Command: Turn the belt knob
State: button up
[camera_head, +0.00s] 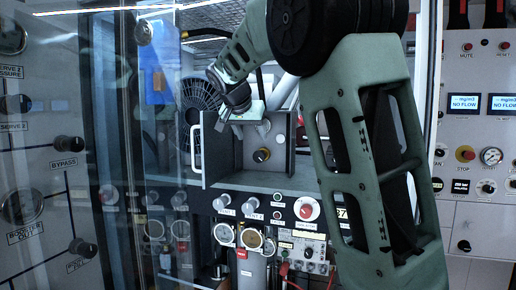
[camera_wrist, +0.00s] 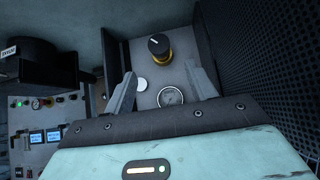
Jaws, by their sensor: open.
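A black knob with a yellow collar (camera_head: 261,155) sits on the back plate of an open grey box in the head view. It also shows in the wrist view (camera_wrist: 158,46), beyond my fingertips and near the middle. I cannot read any label that names it the belt knob. My gripper (camera_head: 243,122) is at the upper part of the box, above and left of the knob. In the wrist view my gripper (camera_wrist: 160,71) has its two fingers spread wide with nothing between the tips. The fingers appear apart from the knob.
A side wall with a white handle (camera_head: 197,148) bounds the box. Below is a panel with a red knob (camera_head: 306,208) and several gauges. A perforated dark wall (camera_wrist: 268,60) stands close at right.

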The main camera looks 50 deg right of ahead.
aim_at(258, 153)
jog(key=p+x, duration=0.2)
jog(key=x, duration=0.7)
jog(key=shift+d+f+p, duration=0.25)
jog(key=shift+d+p, duration=0.05)
jog(key=shift+p, duration=0.1)
jog(key=shift+c, duration=0.4)
jog(key=c, duration=0.9)
